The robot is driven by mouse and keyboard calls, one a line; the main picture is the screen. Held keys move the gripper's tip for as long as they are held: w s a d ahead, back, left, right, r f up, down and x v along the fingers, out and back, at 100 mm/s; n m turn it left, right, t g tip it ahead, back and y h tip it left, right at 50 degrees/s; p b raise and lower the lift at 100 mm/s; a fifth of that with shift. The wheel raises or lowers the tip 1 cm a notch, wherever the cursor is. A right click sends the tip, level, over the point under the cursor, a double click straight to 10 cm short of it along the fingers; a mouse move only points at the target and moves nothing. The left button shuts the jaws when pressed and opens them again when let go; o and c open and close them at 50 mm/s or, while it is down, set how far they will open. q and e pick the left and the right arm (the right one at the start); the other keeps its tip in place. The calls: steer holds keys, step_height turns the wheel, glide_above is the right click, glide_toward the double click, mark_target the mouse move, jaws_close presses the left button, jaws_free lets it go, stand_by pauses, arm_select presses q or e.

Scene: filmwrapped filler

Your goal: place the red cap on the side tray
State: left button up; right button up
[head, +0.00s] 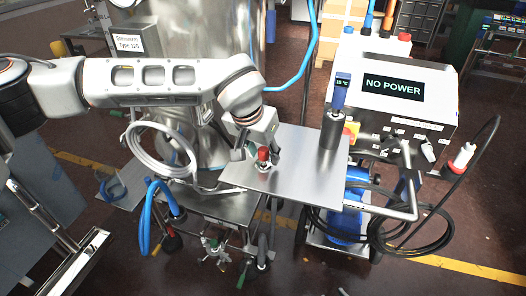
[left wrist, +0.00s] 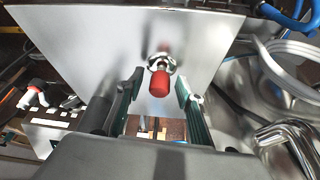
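The red cap (head: 263,154) stands upright on a small shiny metal fitting over the flat steel side tray (head: 302,150), near the tray's left part. In the left wrist view the red cap (left wrist: 160,83) is near the centre, with the tray (left wrist: 90,45) behind it. My left gripper (head: 256,146) is just above and beside the cap. Its two fingers are apart, one on each side of the cap in the left wrist view, and I see no clear contact. The fitting's base is partly hidden. My right gripper is not in view.
A dark cylinder with a blue-handled thermometer (head: 332,125) stands on the tray's right side. A white machine reading NO POWER (head: 392,85) is to the right, with black hoses. A large steel tank (head: 205,45) is behind my arm. The tray's middle is clear.

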arm_select(q)
steer(key=shift+r, duration=0.3)
steer(key=v, duration=1.1)
steer(key=shift+s+r, duration=0.2)
steer(key=shift+r, duration=0.1)
steer(key=shift+a, duration=0.1)
